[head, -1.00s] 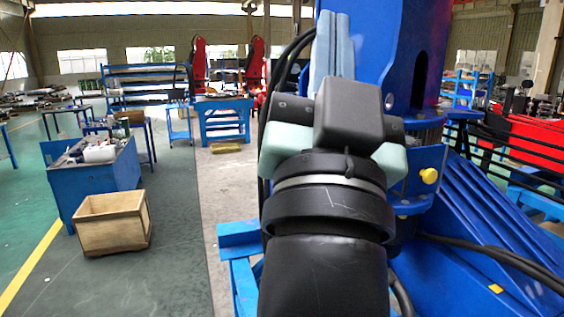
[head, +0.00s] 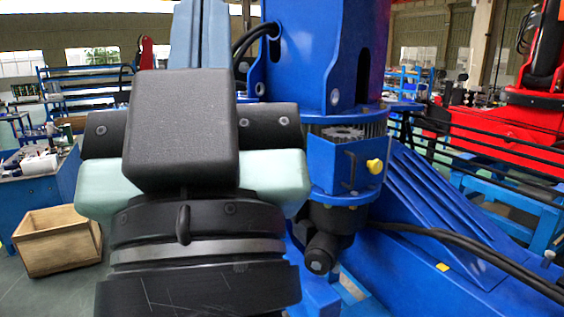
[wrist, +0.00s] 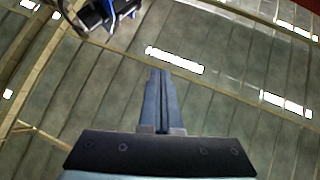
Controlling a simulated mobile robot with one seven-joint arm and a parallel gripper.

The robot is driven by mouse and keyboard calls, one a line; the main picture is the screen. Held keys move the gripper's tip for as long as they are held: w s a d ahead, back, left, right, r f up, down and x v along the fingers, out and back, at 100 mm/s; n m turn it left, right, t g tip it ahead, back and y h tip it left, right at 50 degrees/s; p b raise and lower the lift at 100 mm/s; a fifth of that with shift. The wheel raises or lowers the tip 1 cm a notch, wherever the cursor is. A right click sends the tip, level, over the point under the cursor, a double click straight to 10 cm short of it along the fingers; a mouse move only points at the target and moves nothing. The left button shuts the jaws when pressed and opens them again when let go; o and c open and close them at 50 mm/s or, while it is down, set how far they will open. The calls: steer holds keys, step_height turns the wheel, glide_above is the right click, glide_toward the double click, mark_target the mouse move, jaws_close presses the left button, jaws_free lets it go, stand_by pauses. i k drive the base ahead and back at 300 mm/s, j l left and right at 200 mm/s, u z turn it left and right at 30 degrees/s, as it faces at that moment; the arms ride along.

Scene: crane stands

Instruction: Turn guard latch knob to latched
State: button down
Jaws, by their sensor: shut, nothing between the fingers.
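A small yellow knob (head: 375,166) sticks out of the front of a blue guard housing (head: 335,168) on the crane stand, in the head view. A thin dark bracket shape shows on the housing left of the knob. I cannot tell from the picture how the knob is turned. My gripper (head: 201,25) points upward, left of the knob and well apart from it. Its blue-grey fingers are shut and empty, and their tips are near the top edge. The wrist view shows the fingers (wrist: 160,85) closed together against the roof; the knob is not there.
The blue crane column (head: 310,50) rises behind the housing. A ribbed blue leg (head: 440,205) and black hoses (head: 470,262) lie to the right. A wooden crate (head: 58,240) stands on the floor at left. A red machine (head: 500,135) is farther right.

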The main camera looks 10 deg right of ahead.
mark_target(375, 167)
steer(key=i+l, duration=0.1)
steer(key=l, duration=0.35)
steer(key=i+l, duration=0.15)
steer(key=l, duration=0.25)
steer(key=i+l, duration=0.1)
steer(key=l, duration=0.35)
steer(key=i+l, duration=0.1)
steer(key=l, duration=0.3)
